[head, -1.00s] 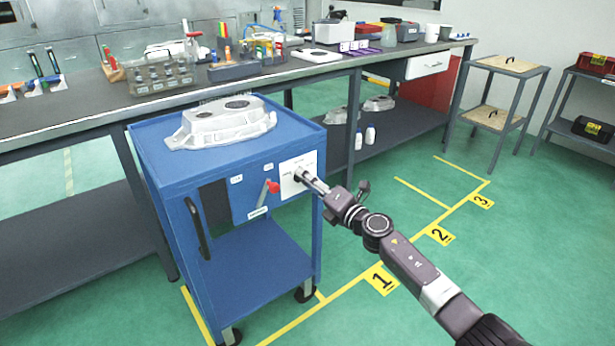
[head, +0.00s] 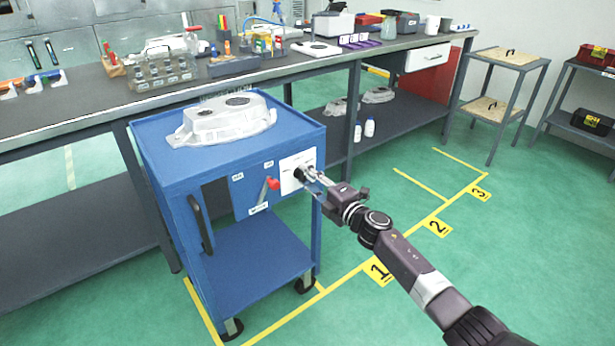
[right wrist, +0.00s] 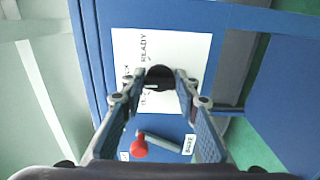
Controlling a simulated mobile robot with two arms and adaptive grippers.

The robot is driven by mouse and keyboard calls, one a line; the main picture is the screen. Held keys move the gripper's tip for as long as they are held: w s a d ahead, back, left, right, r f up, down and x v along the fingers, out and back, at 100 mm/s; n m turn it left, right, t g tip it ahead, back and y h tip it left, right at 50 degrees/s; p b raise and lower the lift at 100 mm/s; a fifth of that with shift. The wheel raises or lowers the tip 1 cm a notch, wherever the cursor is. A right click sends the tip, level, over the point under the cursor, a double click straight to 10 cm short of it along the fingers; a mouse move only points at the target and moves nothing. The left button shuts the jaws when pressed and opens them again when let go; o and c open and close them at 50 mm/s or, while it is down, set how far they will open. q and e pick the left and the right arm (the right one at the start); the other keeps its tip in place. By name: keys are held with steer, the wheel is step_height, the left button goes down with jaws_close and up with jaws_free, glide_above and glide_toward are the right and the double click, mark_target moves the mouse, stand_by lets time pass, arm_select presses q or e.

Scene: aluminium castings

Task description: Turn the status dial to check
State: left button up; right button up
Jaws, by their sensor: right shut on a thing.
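The status dial is a round black knob (right wrist: 161,76) on a white label plate (right wrist: 182,45) on the front of the blue cart. In the head view the plate (head: 288,184) sits at the cart's upper right. My right gripper (head: 307,174) reaches the plate from the right. In the right wrist view, the fingertips of the right gripper (right wrist: 158,82) are shut on the dial, one on each side. The word READY shows on the plate; the other labels are partly hidden by the fingers. I cannot tell which label the dial points at. My left gripper is not in view.
A red-knobbed lever (head: 272,184) sits just left of the plate, and its red knob (right wrist: 139,146) lies below the dial in the wrist view. A casting (head: 222,120) rests on the blue cart (head: 175,165). Green floor to the right is open.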

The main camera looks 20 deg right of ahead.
steer(key=o, duration=1.1)
steer(key=shift+o, duration=0.2)
steer(key=v, duration=1.2)
